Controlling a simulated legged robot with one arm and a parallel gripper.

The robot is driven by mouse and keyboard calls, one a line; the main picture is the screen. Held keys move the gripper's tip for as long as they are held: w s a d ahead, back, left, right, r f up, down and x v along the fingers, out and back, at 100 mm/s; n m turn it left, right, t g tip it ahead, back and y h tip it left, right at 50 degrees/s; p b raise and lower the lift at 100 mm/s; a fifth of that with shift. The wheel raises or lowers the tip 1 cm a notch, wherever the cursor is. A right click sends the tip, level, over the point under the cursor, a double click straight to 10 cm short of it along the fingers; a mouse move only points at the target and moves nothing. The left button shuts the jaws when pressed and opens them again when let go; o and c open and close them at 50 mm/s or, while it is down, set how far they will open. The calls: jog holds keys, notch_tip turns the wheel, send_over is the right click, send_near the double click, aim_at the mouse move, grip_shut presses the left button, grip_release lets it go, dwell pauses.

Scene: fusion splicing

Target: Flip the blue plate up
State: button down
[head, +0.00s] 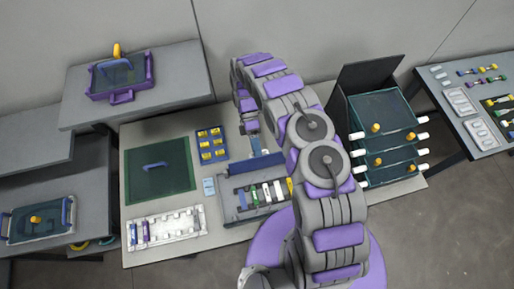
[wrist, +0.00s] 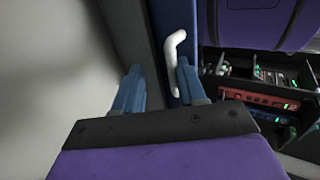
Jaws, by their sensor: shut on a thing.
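The blue plate (head: 262,163) shows in the head view at the back of a grey splicing device (head: 240,205), partly hidden by my arm. In the wrist view the plate is a narrow dark blue strip (wrist: 184,22), seen nearly edge-on, with a white bent handle (wrist: 174,58). My gripper (head: 253,140) is at the plate. In the wrist view its two blue fingers (wrist: 160,88) stand apart, the handle against the right one. It is shut on the plate, seemingly at the handle; the exact contact is unclear.
A dark green mat (head: 140,185) with a blue handle and a blue tray (head: 222,133) of yellow pieces lie left of the device. A white rack (head: 185,228) is at the front. A drawer stack (head: 385,110) stands right of my arm.

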jog(key=shift+w+f, duration=0.25)
jog(key=shift+f, duration=0.05)
jog(key=c, duration=1.2)
grip_release()
jog(key=shift+w+a, duration=0.1)
jog(key=shift+w, duration=0.05)
jog(key=shift+o, duration=0.2)
jog(key=shift+r, duration=0.15)
